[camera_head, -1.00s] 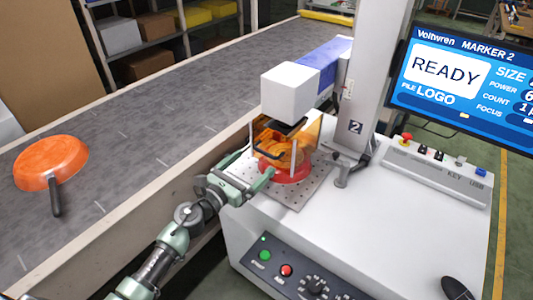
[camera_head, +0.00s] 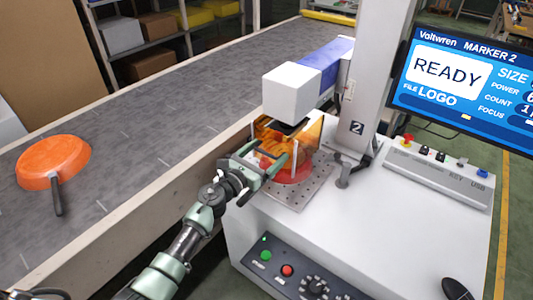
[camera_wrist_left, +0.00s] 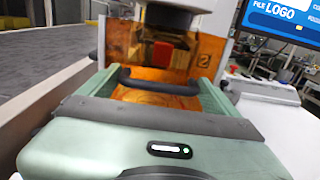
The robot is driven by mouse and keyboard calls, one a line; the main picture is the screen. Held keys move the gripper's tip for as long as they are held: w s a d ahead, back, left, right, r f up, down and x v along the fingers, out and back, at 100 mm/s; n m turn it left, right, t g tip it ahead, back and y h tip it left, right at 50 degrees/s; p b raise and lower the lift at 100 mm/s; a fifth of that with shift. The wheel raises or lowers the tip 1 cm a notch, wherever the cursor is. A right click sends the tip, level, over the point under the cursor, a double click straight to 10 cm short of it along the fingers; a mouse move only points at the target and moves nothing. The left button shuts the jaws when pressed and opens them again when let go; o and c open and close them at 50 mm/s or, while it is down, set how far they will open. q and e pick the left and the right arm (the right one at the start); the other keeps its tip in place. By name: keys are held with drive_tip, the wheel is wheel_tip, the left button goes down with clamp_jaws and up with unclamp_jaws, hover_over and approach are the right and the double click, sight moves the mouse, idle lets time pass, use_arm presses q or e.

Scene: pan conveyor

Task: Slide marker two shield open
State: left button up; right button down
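The marker two shield (camera_head: 310,132) is an amber see-through guard under the white marking head. It also shows in the left wrist view (camera_wrist_left: 185,62), with its dark bar handle (camera_wrist_left: 160,86) across the front. My left gripper (camera_head: 272,160) is at the shield's front left. In the left wrist view its green fingers (camera_wrist_left: 148,92) are spread, one on each side of the handle. I cannot tell whether they touch it. A round red-orange thing (camera_head: 292,172) lies behind the gripper on the perforated plate, partly hidden. My right gripper is not in view.
The marker's white head (camera_head: 291,92) and column (camera_head: 365,80) stand close above and behind the shield. An orange pan (camera_head: 52,160) lies on the grey conveyor (camera_head: 150,115) at left. Buttons (camera_head: 287,270) line the cabinet front.

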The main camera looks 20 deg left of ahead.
use_arm(q)
drive_tip(key=shift+d, duration=0.1)
drive_tip(key=c, duration=0.6)
wheel_tip(320, 180, up, 12)
drive_tip(key=p, duration=1)
drive_tip(key=shift+f, duration=0.15)
drive_tip(key=o, duration=1.8)
drive_tip(key=shift+c, duration=0.2)
drive_tip(key=shift+d, duration=0.1)
drive_tip(key=shift+s+f, duration=0.1)
